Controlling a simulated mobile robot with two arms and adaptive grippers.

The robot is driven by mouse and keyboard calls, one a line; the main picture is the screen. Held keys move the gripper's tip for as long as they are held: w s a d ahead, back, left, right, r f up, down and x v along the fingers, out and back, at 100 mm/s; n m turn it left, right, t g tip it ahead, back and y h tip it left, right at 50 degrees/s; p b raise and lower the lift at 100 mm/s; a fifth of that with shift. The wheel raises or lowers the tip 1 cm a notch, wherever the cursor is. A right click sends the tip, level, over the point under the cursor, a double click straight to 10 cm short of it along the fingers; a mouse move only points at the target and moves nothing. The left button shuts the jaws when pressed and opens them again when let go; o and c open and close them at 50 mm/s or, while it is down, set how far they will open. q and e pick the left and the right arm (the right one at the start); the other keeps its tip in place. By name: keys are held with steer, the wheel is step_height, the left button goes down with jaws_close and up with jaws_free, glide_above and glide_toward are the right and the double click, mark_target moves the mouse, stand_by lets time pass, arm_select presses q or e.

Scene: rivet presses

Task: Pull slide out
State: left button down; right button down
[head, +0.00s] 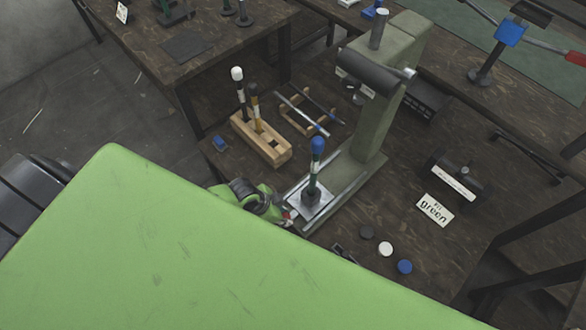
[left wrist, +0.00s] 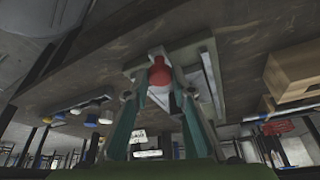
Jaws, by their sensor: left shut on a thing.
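The rivet press (head: 372,125) is a grey-green column on a flat base. Its pale metal slide (head: 308,200) is at the front of the base and carries an upright tool with a dark green stem and blue top (head: 317,148). My left gripper (head: 284,214) is at the slide's near left edge, partly hidden by a green surface in front. In the left wrist view, the fingers of my left gripper (left wrist: 158,92) are shut on a red knob (left wrist: 160,72) at the slide's end. The pale slide (left wrist: 160,95) shows behind the fingers. My right gripper is not in view.
A wooden block (head: 262,140) with upright tools and a wooden rack (head: 308,112) stand left of the press.

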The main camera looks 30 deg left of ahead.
arm_select(q)
steer(key=shift+s+a+p, duration=0.15)
steer(key=shift+s+a, duration=0.05)
steer(key=shift+s, duration=0.3)
steer(key=shift+s+a+p, duration=0.15)
steer(key=shift+s+a, duration=0.05)
steer(key=shift+s, duration=0.25)
steer(key=shift+f, duration=0.1)
steer(key=c, duration=1.8)
jaws_free()
steer(key=shift+s, duration=0.1)
steer(key=shift+o, duration=0.2)
steer(key=shift+a+r, duration=0.1)
steer(key=shift+r, duration=0.25)
steer(key=v, duration=1.1)
steer(key=shift+s+r, duration=0.2)
steer(key=shift+a, duration=0.1)
